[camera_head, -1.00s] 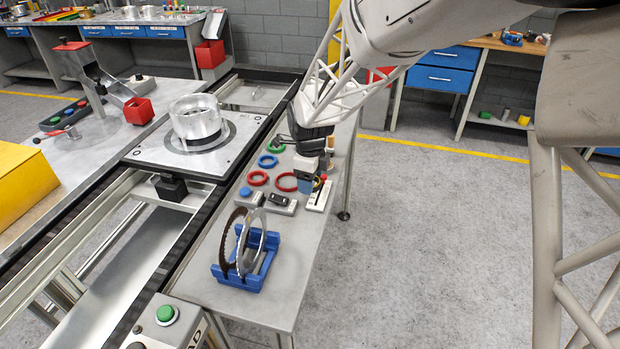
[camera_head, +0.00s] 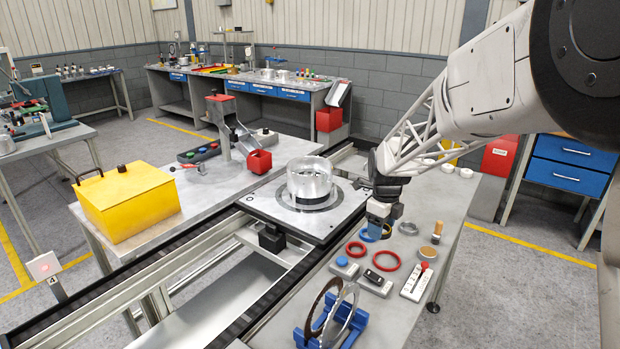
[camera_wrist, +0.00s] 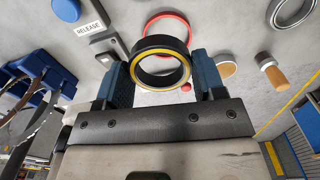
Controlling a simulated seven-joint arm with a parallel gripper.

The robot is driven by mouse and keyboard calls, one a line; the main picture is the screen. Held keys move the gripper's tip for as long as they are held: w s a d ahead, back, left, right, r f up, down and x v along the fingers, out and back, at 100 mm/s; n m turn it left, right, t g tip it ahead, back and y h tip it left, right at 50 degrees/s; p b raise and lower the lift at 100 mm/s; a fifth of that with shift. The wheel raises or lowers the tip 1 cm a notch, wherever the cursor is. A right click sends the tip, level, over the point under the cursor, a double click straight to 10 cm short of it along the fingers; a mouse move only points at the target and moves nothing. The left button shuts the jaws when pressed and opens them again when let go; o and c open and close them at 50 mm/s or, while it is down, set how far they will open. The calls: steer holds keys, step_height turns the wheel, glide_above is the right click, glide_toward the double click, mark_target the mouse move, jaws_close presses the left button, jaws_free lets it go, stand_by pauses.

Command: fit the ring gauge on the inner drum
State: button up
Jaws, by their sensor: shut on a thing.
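The ring gauge, a black ring with a yellow band (camera_wrist: 161,62), is between the two blue fingers of my gripper (camera_wrist: 160,75) in the wrist view. My gripper (camera_head: 381,216) is shut on it above the grey bench in the head view, where the ring is mostly hidden. The drum (camera_head: 309,182), a shiny clear-silver cylinder, stands upright on the pallet plate (camera_head: 268,207), left of my gripper.
Button boxes (camera_head: 345,268) lie between.

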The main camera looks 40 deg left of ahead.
steer(key=w+a+r, duration=0.1)
steer(key=a+r, duration=0.3)
steer(key=a, duration=0.7)
steer(key=w+a+r, duration=0.1)
steer(key=a+r, duration=0.3)
steer(key=a, duration=0.7)
steer(key=shift+w+a, duration=0.25)
steer(key=shift+a, duration=0.1)
steer(key=shift+w+a, duration=0.1)
glide_above(310, 172)
steer(key=shift+f, duration=0.7)
steer(key=shift+f, duration=1.8)
steer(key=shift+f, duration=0.6)
steer(key=o, duration=1)
